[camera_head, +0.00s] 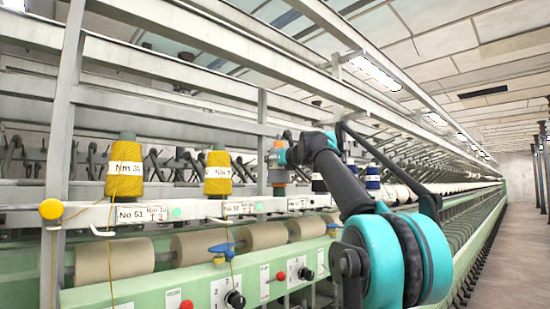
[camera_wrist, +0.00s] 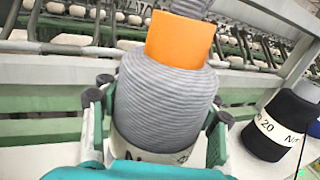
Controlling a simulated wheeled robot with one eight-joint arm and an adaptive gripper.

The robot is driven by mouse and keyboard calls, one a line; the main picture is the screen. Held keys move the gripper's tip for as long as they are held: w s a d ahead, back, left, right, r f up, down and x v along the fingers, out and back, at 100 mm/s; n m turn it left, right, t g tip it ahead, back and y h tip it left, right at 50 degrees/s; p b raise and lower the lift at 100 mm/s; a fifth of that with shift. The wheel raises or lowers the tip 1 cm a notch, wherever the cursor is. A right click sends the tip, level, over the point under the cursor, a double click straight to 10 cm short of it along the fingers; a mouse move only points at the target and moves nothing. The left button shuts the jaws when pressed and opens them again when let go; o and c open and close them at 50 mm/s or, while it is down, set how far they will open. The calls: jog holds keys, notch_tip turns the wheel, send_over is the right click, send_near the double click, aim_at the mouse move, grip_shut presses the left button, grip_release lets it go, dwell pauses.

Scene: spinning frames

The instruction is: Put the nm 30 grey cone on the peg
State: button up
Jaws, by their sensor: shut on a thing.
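In the wrist view the grey cone (camera_wrist: 160,100) stands between the two fingers of my gripper (camera_wrist: 157,112), which is shut on it. Its white label is partly visible low down, but the number cannot be read. An orange piece (camera_wrist: 180,40) shows just above the cone, with more grey above it; I cannot tell how they join. In the head view my gripper (camera_head: 277,157) is at the end of my outstretched arm, by the rail, beside an orange and grey shape (camera_head: 278,177). The peg cannot be made out.
A black cone (camera_wrist: 283,118) labelled 20 stands right of the grey cone in the wrist view. Two yellow cones (camera_head: 125,172) (camera_head: 218,175) stand on the rail (camera_head: 180,214) at the left. Dark blue cones (camera_head: 372,178) stand farther right. Uprights and beams frame the machine.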

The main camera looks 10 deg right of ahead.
jog(key=shift+f, duration=1.6)
jog(key=shift+f, duration=0.1)
jog(key=o, duration=1.8)
jog(key=v, duration=1.2)
